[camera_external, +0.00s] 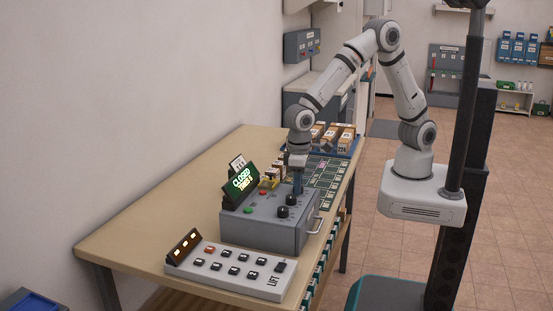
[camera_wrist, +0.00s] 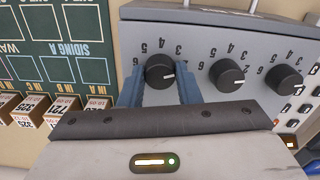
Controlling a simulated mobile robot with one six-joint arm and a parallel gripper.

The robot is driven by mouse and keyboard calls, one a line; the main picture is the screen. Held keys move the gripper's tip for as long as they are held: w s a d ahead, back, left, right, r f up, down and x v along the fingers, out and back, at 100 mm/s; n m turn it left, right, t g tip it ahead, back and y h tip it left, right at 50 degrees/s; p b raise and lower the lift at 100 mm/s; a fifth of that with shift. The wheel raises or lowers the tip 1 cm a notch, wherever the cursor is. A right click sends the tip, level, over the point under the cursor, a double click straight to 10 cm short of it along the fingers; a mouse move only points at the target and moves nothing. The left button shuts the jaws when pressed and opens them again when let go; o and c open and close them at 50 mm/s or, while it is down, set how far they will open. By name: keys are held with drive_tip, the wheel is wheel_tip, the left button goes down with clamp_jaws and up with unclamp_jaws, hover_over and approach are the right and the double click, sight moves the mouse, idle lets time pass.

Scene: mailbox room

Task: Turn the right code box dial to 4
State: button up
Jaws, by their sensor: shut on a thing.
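The grey code box (camera_external: 262,222) stands on the table, with a row of black dials on top. In the wrist view its numerals look upside down. My gripper (camera_external: 298,187) points down at the far end of the row. In the wrist view, my gripper's (camera_wrist: 160,82) blue fingers are shut on the leftmost dial (camera_wrist: 160,69), one on each side. That dial's white mark points right in the picture; 5, 4 and 3 show along its upper edge. The middle dial (camera_wrist: 227,74) and the other end dial (camera_wrist: 286,78) are free.
A green lit sign (camera_external: 241,182) reading CLOSED stands on the box's back; its second line is unclear. A LIFT button panel (camera_external: 225,270) lies in front of the box. Boxes in a blue tray (camera_external: 345,150) and a green siding board (camera_wrist: 62,40) lie beyond it.

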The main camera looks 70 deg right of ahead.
drive_tip(key=n+b, duration=0.2)
drive_tip(key=n, duration=0.5)
drive_tip(key=n+b, duration=0.1)
drive_tip(key=n, duration=0.2)
drive_tip(key=shift+n, duration=0.3)
drive_tip(key=shift+n+b, duration=0.35)
drive_tip(key=shift+n, duration=1.25)
drive_tip(key=o, duration=1)
wheel_tip(320, 180, up, 8)
drive_tip(key=shift+f+b, duration=0.1)
drive_tip(key=shift+b, duration=0.2)
